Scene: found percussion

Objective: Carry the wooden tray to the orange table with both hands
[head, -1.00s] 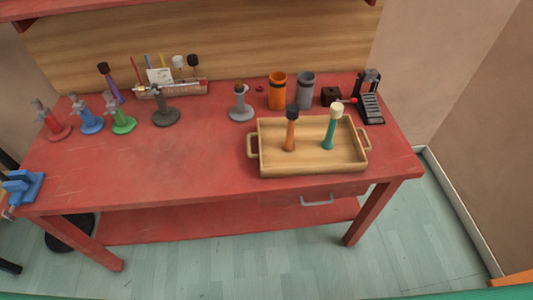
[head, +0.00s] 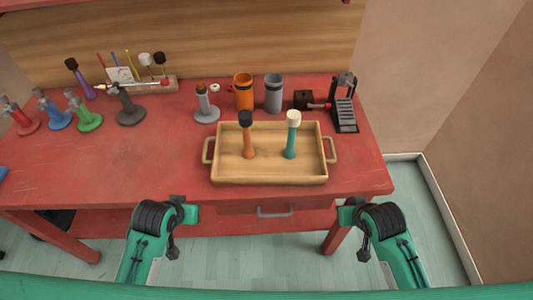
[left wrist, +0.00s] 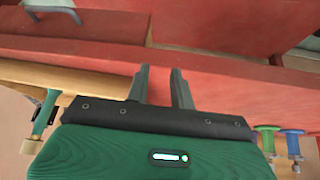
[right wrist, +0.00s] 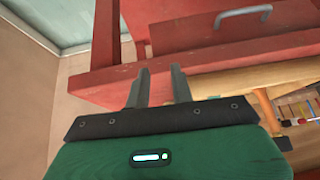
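The wooden tray (head: 268,181) lies flat on the red workbench near its front edge, with a handle at each end. It holds two upright mallets, one orange with a black head (head: 248,138) and one teal with a cream head (head: 291,137). My left gripper (left wrist: 160,80) is open and empty in front of the bench, apart from the tray. My right gripper (right wrist: 160,78) is also open and empty, in front of the bench to the right, apart from the tray. In the head view both forearms show, but the fingertips are unclear. No orange table is in view now.
The red workbench (head: 150,175) has a drawer handle (head: 274,213) below the tray. Behind the tray stand an orange cup (head: 243,93), a grey cup (head: 274,94) and a black pedal-like device (head: 344,107). Several coloured stands line the left. Bench top left of the tray is clear.

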